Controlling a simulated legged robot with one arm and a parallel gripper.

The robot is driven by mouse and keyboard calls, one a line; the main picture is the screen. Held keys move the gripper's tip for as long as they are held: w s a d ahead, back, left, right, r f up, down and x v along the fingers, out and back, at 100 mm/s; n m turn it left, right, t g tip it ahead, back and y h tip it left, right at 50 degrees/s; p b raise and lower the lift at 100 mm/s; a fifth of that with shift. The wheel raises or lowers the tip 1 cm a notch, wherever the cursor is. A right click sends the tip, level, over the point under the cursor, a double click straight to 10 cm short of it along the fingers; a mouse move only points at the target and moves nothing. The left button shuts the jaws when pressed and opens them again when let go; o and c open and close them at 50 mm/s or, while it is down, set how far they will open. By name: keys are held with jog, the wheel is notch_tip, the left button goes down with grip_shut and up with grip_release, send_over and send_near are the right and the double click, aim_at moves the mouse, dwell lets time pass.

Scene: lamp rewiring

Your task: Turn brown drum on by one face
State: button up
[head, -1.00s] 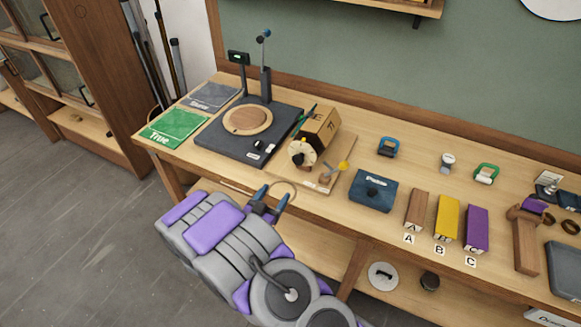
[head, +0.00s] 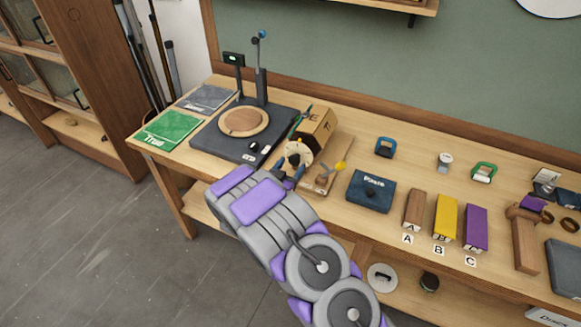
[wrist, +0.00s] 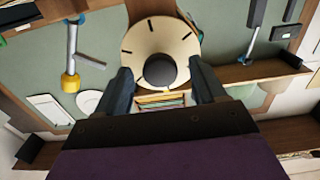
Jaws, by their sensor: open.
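The brown drum (head: 318,125) is a faceted block with dark letters on its faces, set on a wooden base (head: 328,178) on the bench. A cream dial (head: 300,155) with black marks and a black knob (head: 293,160) is on its near end. In the wrist view the dial (wrist: 160,40) fills the upper middle and the brown drum (wrist: 150,10) shows behind it. My gripper (wrist: 162,72) is open, one finger on each side of the black knob (wrist: 160,71). I cannot tell whether the fingers touch it. In the head view my gripper (head: 288,173) is partly hidden by my arm.
A yellow-tipped lever (head: 340,167) stands right of the dial. A dark turntable unit (head: 200,139) is to the left, with a green card (head: 168,129) beyond it. A dark blue box (head: 371,192) and blocks A, B and C (head: 445,217) are to the right.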

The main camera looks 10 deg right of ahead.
jog(key=shift+w+d, duration=0.15)
jog(key=shift+w, duration=0.1)
jog(key=c, duration=1)
jog(key=shift+c, duration=0.2)
jog(key=shift+m, duration=0.4)
jog(key=o, duration=1)
jog(key=shift+o, duration=0.2)
jog(key=p+v, duration=0.1)
jog(key=v, duration=1.6)
jog(key=shift+a+p, duration=0.25)
jog(key=shift+p, duration=0.1)
